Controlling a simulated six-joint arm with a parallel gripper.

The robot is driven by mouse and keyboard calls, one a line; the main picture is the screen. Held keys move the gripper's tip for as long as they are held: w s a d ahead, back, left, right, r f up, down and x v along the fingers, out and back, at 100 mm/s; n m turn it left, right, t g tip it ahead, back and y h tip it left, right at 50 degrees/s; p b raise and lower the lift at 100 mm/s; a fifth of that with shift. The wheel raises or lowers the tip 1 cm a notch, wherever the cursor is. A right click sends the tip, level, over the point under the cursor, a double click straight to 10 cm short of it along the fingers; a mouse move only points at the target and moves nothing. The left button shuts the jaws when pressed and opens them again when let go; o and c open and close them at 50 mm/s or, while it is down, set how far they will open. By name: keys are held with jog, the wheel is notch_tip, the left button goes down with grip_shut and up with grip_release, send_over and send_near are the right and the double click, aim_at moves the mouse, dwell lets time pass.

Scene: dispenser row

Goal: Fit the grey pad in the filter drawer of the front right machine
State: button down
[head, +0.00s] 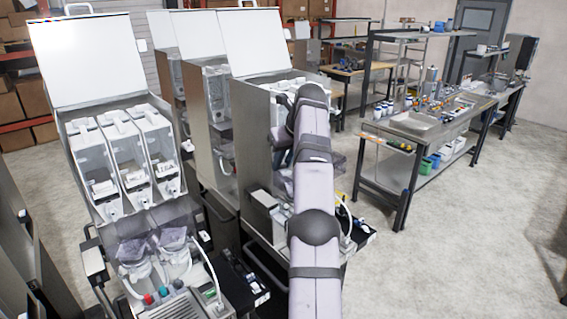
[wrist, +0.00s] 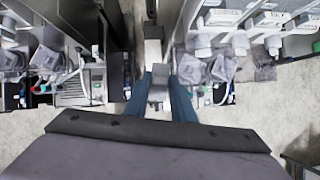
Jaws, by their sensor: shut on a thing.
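My gripper (wrist: 160,76) shows in the wrist view with two blue fingers, shut on a small grey block that looks like the grey pad (wrist: 158,90). The pad is held between the fingers, above the narrow space between two machine fronts. In the head view my arm hides the gripper and pad. The front right machine (head: 240,127) stands mid-picture with its white lid raised. My arm covers much of its front. I cannot make out its filter drawer in either view.
Another open-lidded machine (head: 90,160) with clear canisters stands at the left. More machines stand behind. A workbench (head: 400,165) with parts and bins is at the right. Hoses and black trays stick out low at the machine fronts. The floor (head: 450,240) at the right is clear.

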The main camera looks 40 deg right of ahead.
jog(key=shift+s+d+r, duration=0.15)
jog(key=shift+s+r, duration=0.3)
jog(key=shift+s, duration=0.05)
jog(key=shift+s+f, duration=0.25)
jog(key=shift+s, duration=0.05)
jog(key=shift+s+f, duration=0.15)
jog(key=shift+f, duration=0.4)
jog(key=shift+n, duration=0.4)
jog(key=f, duration=0.4)
jog(key=a+f, duration=0.1)
jog(key=f, duration=0.7)
jog(key=shift+a+f+b, duration=0.4)
jog(key=shift+w+d+y, duration=0.3)
jog(key=shift+w+d, duration=0.1)
jog(key=shift+w, duration=0.25)
jog(key=shift+w+d+r+n, duration=0.25)
jog(key=shift+w+d+n, duration=0.05)
jog(key=shift+d+n, duration=0.1)
jog(key=shift+f, duration=0.1)
